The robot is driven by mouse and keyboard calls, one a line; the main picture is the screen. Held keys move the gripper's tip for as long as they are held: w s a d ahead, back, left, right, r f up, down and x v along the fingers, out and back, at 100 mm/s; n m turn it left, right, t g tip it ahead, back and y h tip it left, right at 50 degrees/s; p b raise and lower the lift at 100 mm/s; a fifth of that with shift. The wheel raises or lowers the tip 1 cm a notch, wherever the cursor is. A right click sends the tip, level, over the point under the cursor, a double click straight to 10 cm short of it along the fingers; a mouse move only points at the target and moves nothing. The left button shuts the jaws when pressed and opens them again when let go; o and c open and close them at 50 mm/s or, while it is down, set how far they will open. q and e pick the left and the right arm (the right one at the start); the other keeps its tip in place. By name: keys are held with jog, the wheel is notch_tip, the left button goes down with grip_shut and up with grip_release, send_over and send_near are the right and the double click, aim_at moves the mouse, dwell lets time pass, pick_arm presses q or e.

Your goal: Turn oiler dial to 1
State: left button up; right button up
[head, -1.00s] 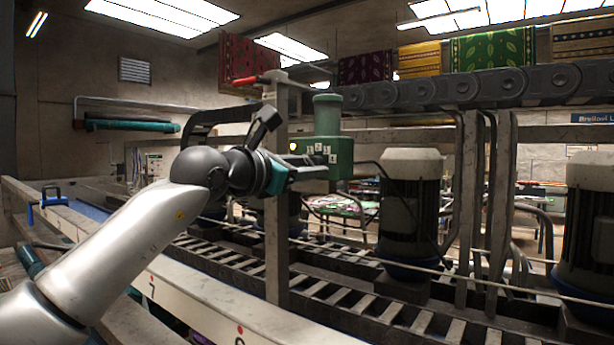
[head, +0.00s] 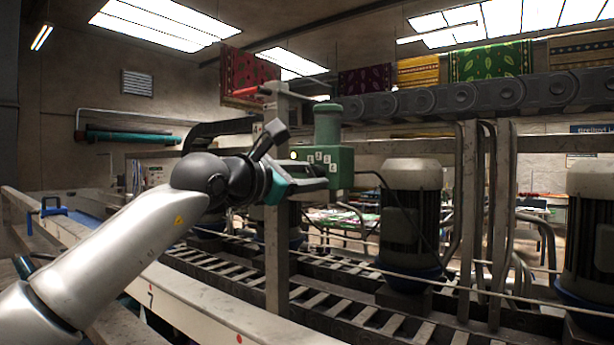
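The oiler is a green box (head: 343,166) with a green cylinder (head: 327,122) on top, mounted by a grey post. A row of small white number labels (head: 322,158) shows on its face, too small to read surely. My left gripper (head: 322,178) reaches in from the left, with its fingers at the front of the oiler just below the labels. The dial is hidden behind the fingers, and I cannot tell whether they touch or grip it. My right gripper is not in view.
A grey post (head: 277,240) stands beside the oiler and close to my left wrist. Motors (head: 410,210) stand to the right along the slatted conveyor (head: 340,305). A white rail (head: 215,305) runs across the front, below my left arm.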

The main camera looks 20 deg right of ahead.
pick_arm(q)
jog(key=shift+o, duration=1.3)
jog(key=shift+s+a+b, duration=0.25)
jog(key=shift+a+b, duration=0.05)
jog(key=shift+a, duration=0.05)
jog(key=b+v, duration=0.5)
jog(key=v, duration=0.9)
jog(key=shift+s, duration=0.2)
jog(key=shift+a, duration=0.1)
